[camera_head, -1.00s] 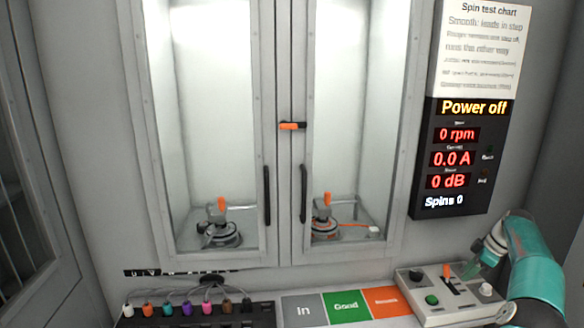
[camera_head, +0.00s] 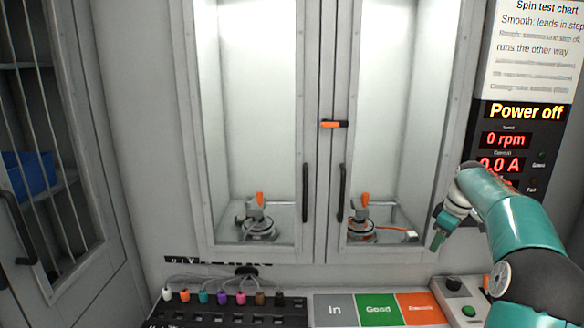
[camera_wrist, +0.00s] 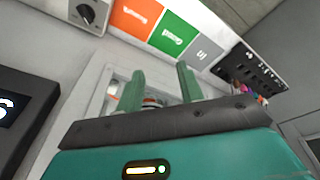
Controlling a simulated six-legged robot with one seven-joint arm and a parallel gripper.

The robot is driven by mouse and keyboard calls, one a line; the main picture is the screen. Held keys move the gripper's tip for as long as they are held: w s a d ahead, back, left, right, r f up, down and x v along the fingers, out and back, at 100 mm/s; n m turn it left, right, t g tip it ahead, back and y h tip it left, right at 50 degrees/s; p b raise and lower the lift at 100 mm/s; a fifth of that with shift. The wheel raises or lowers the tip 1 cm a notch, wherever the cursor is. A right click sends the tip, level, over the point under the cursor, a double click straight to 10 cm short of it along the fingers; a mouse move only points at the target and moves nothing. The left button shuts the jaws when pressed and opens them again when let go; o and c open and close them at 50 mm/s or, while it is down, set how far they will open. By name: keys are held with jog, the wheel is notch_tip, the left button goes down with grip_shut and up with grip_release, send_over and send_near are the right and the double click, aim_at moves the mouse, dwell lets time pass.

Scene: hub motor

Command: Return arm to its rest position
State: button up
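My arm is teal and black and reaches in from the right in the head view. The arm's lower part covers some of the control box (camera_head: 452,296).
The glass cabinet (camera_head: 318,230) is shut, with an orange latch (camera_head: 334,124) across its doors. Two motor fixtures stand inside. Below are the In, Good and orange pads (camera_head: 378,309) and a rack of coloured plugs (camera_head: 225,312). The readout panel (camera_head: 518,150) says "Power off".

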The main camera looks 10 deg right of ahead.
jog(key=s+a+r+m+h, duration=0.1)
jog(key=s+a+r, duration=0.2)
jog(key=a, duration=0.6)
jog(key=s+a+r+m, duration=0.1)
jog(key=s+a+r, duration=0.2)
jog(key=a, duration=0.5)
jog(key=s+a+r+h, duration=0.1)
jog(key=s+a+r, duration=0.2)
jog(key=a, duration=0.6)
jog(key=s+a+f+m+t, duration=0.1)
jog(key=s+a+f+m, duration=0.1)
jog(key=s+a, duration=0.4)
jog(key=s+a+f+m+t+y, duration=0.1)
jog(key=s+a+f, duration=0.4)
jog(key=s, duration=0.9)
jog(key=shift+a+m+t, duration=0.6)
jog(key=shift+a+m, duration=0.1)
jog(key=shift+a, duration=0.2)
jog(key=shift+s, duration=0.1)
